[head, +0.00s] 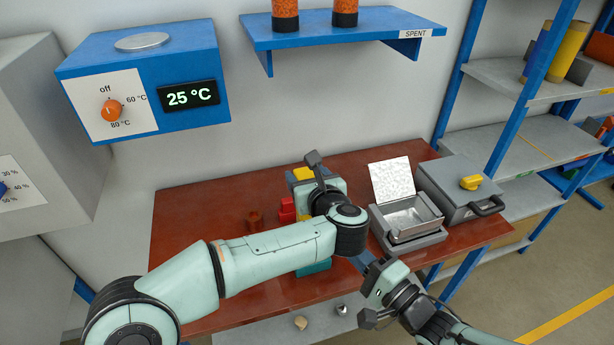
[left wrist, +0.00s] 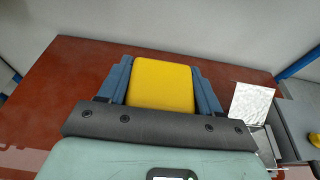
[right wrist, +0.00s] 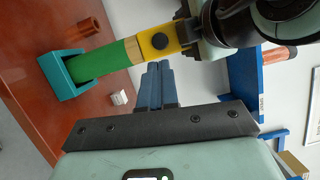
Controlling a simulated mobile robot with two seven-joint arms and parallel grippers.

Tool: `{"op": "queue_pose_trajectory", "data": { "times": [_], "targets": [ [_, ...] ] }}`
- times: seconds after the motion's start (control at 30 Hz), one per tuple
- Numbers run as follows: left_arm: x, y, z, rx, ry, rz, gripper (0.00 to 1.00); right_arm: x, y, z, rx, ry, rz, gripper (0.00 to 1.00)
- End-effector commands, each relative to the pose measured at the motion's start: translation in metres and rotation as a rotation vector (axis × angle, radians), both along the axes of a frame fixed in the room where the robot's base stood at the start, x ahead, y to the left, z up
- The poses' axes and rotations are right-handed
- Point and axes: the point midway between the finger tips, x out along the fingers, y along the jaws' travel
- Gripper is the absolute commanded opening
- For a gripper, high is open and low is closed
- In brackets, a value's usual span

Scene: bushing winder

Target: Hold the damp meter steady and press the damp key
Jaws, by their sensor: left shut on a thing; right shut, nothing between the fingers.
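The damp meter is a yellow block (right wrist: 160,44) with a round black key (right wrist: 159,41) on its face. Its yellow end (left wrist: 160,84) fills the space between the fingers of my left gripper (left wrist: 162,88), which is shut on it. In the right wrist view the meter lines up with a green piece (right wrist: 103,63) in a teal holder (right wrist: 50,72), a wood-coloured band between. My right gripper (right wrist: 158,70) is shut and empty, its fingertips just short of the black key in the picture. My left wrist hides most of the meter in the head view.
An open metal box (head: 410,216) and a grey case with a yellow knob (head: 470,183) stand at the table's right. A blue heater (head: 190,55) reads 25 °C. The table's left is clear.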

Motion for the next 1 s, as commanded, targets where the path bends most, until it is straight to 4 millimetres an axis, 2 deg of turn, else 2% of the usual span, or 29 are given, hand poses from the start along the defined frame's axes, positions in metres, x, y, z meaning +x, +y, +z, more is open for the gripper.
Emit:
{"op": "queue_pose_trajectory", "data": {
  "times": [0.77,0.87,1.0],
  "targets": [
    [0.0,0.0,0.001,-0.001,-0.001,0.0,0.25,0.0,0.003,-0.002,-0.012,0.007,0.008,0.0],
    [0.0,0.0,0.001,0.0,-0.002,0.0,0.25,-0.002,0.015,-0.012,-0.067,0.038,0.04,0.0],
    [0.0,0.0,0.001,0.0,-0.002,0.0,0.25,-0.011,0.044,-0.043,-0.243,0.12,0.129,0.0]
  ]
}}
